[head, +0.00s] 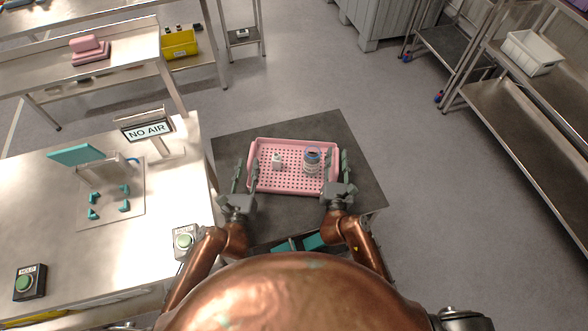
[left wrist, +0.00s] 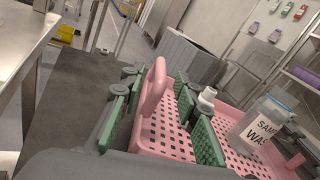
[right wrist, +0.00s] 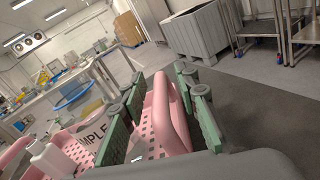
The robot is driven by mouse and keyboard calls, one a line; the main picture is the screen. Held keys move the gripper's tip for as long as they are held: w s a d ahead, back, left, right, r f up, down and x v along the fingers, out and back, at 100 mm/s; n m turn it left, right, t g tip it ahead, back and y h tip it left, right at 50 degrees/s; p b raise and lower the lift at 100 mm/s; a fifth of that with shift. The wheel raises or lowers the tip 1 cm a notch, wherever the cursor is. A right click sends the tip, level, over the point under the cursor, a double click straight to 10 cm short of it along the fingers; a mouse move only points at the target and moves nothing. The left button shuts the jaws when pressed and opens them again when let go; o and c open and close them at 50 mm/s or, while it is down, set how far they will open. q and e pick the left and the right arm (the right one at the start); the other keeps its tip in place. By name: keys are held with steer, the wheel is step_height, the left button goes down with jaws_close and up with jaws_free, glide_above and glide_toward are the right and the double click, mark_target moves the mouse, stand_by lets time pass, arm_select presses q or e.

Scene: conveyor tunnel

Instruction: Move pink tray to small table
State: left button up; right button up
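The pink tray (head: 290,185) is over the dark top of the small table (head: 235,135) and appears to rest on it. It holds a small white bottle (head: 277,161) and a clear jar with a blue rim (head: 312,160). My left gripper (head: 245,175) is open around the tray's left wall (left wrist: 155,90), one finger outside and one inside. My right gripper (head: 335,163) is open around the right wall (right wrist: 165,110) the same way. Gaps show between the fingers and the walls. The tray's underside is hidden.
A steel bench (head: 50,235) with a NO AIR sign (head: 146,130) and green HOLD buttons (head: 185,240) stands close on the left. Shelves with a white bin (head: 532,52) stand at the right. The floor beyond the small table is clear.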

mark_target(337, 174)
arm_select(q)
steer(key=s, duration=0.3)
steer(key=s+a, duration=0.1)
steer(key=s, duration=0.5)
steer(key=shift+s+a, duration=0.1)
steer(key=shift+a, duration=0.05)
arm_select(e)
steer(key=shift+s, duration=0.1)
steer(key=s, duration=0.4)
steer(key=s+a, duration=0.1)
steer(key=s, duration=0.6)
steer(key=shift+s+a+r, duration=0.1)
steer(key=shift+s+a, duration=0.25)
